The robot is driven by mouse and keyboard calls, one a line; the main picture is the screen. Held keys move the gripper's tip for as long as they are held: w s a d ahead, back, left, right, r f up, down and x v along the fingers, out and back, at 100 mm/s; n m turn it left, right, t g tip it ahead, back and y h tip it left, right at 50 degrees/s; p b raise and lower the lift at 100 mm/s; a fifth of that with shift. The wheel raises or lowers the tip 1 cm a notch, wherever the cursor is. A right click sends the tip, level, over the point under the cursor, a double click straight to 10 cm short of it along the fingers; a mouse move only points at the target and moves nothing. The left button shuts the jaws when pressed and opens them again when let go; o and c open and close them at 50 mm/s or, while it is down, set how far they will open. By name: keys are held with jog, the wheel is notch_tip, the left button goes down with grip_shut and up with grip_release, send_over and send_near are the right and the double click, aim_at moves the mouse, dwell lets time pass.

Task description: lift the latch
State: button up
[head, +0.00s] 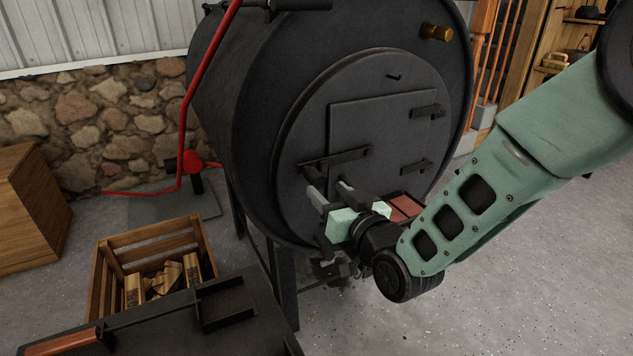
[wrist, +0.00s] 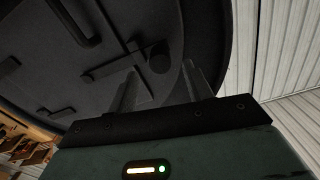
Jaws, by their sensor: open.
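The latch (head: 345,156) is a dark bar lying nearly level across the left edge of the stove's square door (head: 385,125). The door looks closed. My gripper (head: 332,193) is open and empty, just below and in front of the latch, with its fingers pointing at the stove face. In the wrist view a dark bar (wrist: 105,69), likely the latch, lies beyond my gripper's fingers (wrist: 161,88), near a round knob. Whether a finger touches the latch cannot be told.
The black barrel stove (head: 250,120) fills the middle. A wooden crate of split logs (head: 105,270) stands on the floor at left, behind a dark surface (head: 240,325) in front. A red pipe (head: 187,95) runs along the stove's left. Open floor (head: 470,310) lies at right.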

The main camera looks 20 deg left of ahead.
aim_at(320, 182)
jog(key=x, duration=0.6)
jog(key=shift+c, duration=0.3)
grip_shut()
jog(key=shift+r, duration=0.15)
